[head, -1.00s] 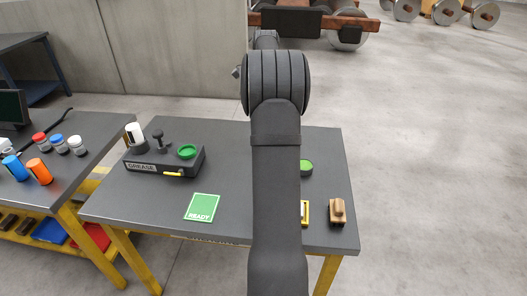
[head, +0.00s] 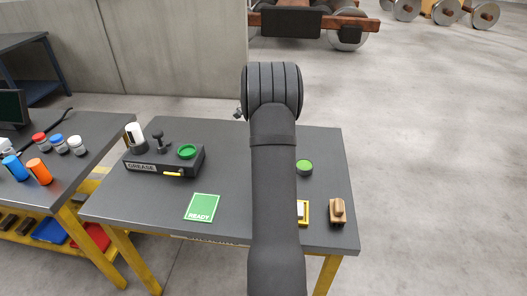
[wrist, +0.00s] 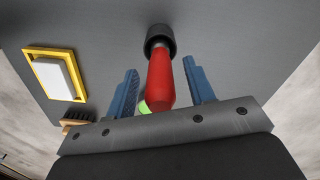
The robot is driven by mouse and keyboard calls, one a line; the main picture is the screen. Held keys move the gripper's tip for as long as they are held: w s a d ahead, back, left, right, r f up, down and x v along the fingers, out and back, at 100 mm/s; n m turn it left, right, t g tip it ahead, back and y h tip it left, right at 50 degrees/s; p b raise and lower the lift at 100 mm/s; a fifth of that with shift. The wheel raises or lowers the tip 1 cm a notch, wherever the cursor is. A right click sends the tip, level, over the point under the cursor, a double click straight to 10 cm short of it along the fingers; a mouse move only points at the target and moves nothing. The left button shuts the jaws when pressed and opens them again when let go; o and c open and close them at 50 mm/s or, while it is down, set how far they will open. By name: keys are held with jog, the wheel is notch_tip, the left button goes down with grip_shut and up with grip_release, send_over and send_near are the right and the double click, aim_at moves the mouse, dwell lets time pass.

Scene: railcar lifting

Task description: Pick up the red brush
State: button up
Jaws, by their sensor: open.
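The red brush (wrist: 160,84) shows in the wrist view as a red handle with a round black part at its far end. My gripper (wrist: 160,67) is open, with one blue finger on each side of the red handle. The fingers look apart from it, with a gap on both sides. In the head view my arm hides both the gripper and the red brush.
A yellow frame with a white pad (wrist: 54,74) and a wooden brush (wrist: 78,122) lie left in the wrist view. On the table (head: 230,150) stand a green round pad (head: 304,167), a green READY card (head: 202,207) and a grease box (head: 165,160).

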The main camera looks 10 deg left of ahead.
jog(key=shift+f, duration=0.15)
jog(key=c, duration=1.1)
jog(key=shift+o, duration=0.2)
